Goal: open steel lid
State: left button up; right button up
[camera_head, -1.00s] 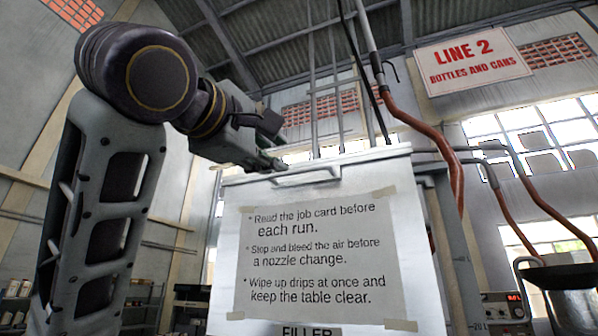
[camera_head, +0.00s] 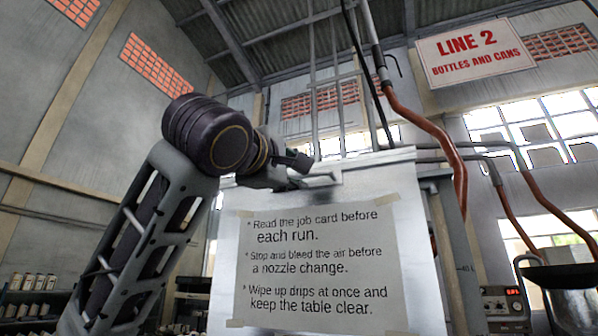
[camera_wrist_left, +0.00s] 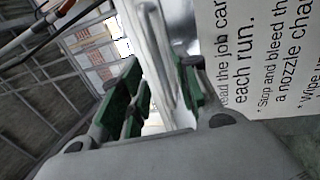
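The steel lid (camera_head: 382,157) tops a tall steel filler box (camera_head: 412,240) in the head view. A bar handle (camera_head: 320,182) runs along the lid's front edge. My left gripper (camera_head: 305,174) is at this handle, reaching in from the left and covering its left part. In the left wrist view, the green-padded fingers (camera_wrist_left: 162,95) stand apart, with the shiny handle bar (camera_wrist_left: 163,55) extending between them. I cannot tell whether a pad touches the bar. The lid appears closed. My right gripper is in neither view.
A notice (camera_head: 318,265) is taped to the box front. Orange-brown hoses (camera_head: 428,122) run down beside the box on the right, near a dark pan (camera_head: 560,278). Shelves with containers (camera_head: 35,283) stand at the far left. Space above the lid's front edge looks clear.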

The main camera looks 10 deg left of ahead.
aim_at(298, 177)
pick_arm(q)
jog(key=shift+p+x, duration=0.75)
jog(key=shift+x, duration=1.4)
grip_shut()
